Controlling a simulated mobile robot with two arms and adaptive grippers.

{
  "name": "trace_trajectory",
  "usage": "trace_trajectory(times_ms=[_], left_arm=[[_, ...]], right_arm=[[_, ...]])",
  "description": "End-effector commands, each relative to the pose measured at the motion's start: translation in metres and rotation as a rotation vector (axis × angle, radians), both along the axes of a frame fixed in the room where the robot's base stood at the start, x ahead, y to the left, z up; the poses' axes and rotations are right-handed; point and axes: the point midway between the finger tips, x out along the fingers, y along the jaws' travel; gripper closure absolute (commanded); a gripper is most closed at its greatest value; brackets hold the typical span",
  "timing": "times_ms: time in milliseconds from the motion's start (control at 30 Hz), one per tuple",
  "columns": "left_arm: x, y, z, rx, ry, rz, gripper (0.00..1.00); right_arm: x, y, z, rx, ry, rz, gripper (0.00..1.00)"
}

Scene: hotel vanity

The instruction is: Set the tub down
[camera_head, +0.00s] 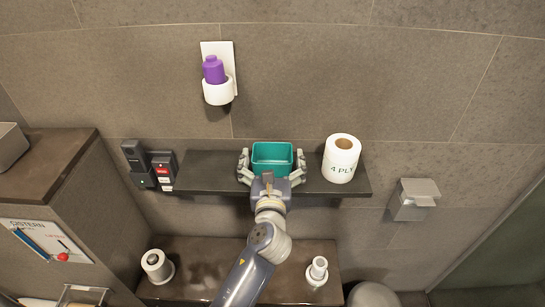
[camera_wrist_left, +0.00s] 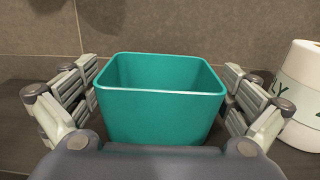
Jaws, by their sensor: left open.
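The teal tub (camera_head: 272,157) is upright on the dark wall shelf (camera_head: 210,170) in the head view. It also shows in the left wrist view (camera_wrist_left: 160,112), open at the top, and looks empty. My left gripper (camera_head: 272,168) is open around the tub, with one finger at each side. In the left wrist view the fingers (camera_wrist_left: 158,100) stand apart from the tub's walls, with a small gap on each side. The tub's underside is hidden. My right gripper is not in view.
A toilet roll (camera_head: 341,160) marked 4 PLY stands on the shelf just right of the gripper. Dark devices (camera_head: 160,168) are at the shelf's left end. A purple bottle (camera_head: 213,69) sits in a white wall holder above. A lower ledge (camera_head: 205,265) holds a roll and a white object (camera_head: 318,270).

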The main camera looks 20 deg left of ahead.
Motion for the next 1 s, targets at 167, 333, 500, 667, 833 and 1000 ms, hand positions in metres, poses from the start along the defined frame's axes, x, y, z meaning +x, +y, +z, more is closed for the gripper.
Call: trace_trajectory(times_ms=[167, 333, 500, 667, 833, 1000], left_arm=[[0.0, 0.0, 0.003, -0.001, -0.001, 0.0, 0.0], [-0.017, -0.005, 0.0, -0.002, 0.0, -0.001, 0.0], [-0.051, -0.015, -0.001, -0.002, 0.002, -0.001, 0.0], [-0.082, -0.024, 0.0, -0.001, 0.001, 0.0, 0.0], [-0.105, -0.03, 0.001, -0.001, 0.0, -0.001, 0.0], [-0.115, -0.033, 0.003, -0.001, 0.0, 0.001, 0.0]], right_arm=[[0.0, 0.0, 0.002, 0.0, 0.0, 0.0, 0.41], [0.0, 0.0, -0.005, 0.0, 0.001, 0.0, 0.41], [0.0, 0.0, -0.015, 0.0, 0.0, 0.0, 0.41], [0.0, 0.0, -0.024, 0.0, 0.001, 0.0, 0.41], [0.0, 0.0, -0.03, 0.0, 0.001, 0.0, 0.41], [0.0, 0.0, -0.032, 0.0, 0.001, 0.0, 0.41]])
